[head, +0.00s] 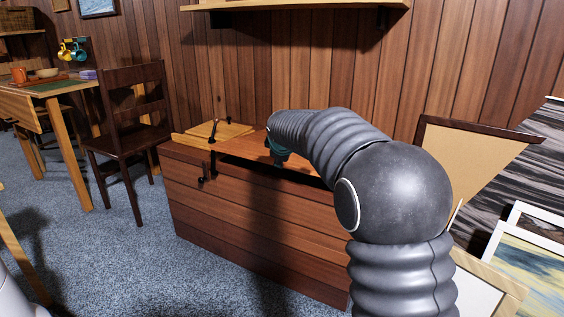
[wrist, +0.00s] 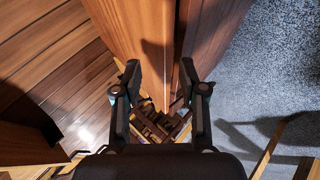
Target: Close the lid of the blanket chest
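The blanket chest (head: 245,215) is a reddish plank box in the middle of the head view. Its lid (head: 240,149) lies low over the box, with a dark gap along the front edge, so it looks slightly raised. My arm hides the lid's right part. My gripper (head: 278,152) is at the lid's top, partly hidden by my wrist. In the wrist view my gripper (wrist: 160,82) has its two fingers spread apart with nothing held between them. The lid (wrist: 138,35) and the chest's front (wrist: 217,30) show beyond the fingers, with a dark gap between them. Whether a finger touches the lid, I cannot tell.
A dark chair (head: 125,125) and a table (head: 45,90) stand left. A shelf (head: 300,5) hangs above. Framed pictures (head: 530,265) lean at right. Blue carpet (head: 135,255) is free in front.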

